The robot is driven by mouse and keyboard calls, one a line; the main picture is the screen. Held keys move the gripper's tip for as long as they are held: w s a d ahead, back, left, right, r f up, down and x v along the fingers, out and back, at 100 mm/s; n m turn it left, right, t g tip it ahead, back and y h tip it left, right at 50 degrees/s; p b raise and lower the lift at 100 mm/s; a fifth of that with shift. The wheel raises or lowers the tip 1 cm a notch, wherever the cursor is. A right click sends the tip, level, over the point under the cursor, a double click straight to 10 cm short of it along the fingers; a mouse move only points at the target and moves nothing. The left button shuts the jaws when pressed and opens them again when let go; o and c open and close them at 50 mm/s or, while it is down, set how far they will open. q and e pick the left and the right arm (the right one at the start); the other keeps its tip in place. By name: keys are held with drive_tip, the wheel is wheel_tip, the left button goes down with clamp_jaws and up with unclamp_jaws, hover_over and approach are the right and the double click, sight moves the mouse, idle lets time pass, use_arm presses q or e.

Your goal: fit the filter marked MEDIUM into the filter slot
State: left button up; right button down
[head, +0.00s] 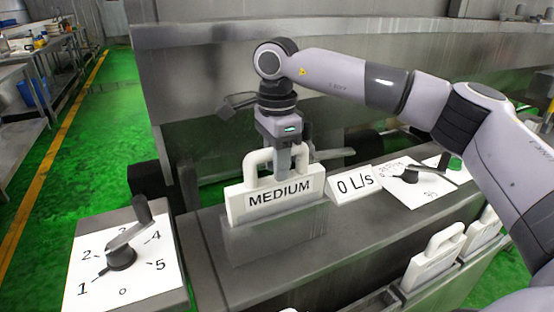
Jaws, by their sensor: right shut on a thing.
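The filter marked MEDIUM (277,197) is a white plate with a white loop handle, at the middle of the head view. It stands upright over the grey metal housing. My right gripper (290,160) points down from above and is shut on the handle. A grey, faintly see-through panel shows below the label, in front of the housing; I cannot tell whether it is the filter's mesh or a reflection. The filter slot itself is not clearly visible, so I cannot tell whether the filter sits in it. My left gripper is not in view.
A dial (122,256) numbered 0 to 5 stands at the lower left. A "0 L/s" display (354,184) and another knob panel (408,180) lie right of the filter. Other white handled filters (434,258) stand in a rack at the lower right. Green floor is clear at left.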

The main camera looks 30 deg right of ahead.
drive_tip(key=shift+f+b, duration=0.4)
drive_tip(key=shift+f, duration=0.35)
drive_tip(key=c, duration=0.8)
unclamp_jaws()
drive_tip(key=shift+o, duration=0.2)
drive_tip(key=shift+r, duration=0.1)
drive_tip(key=shift+r, duration=3.55)
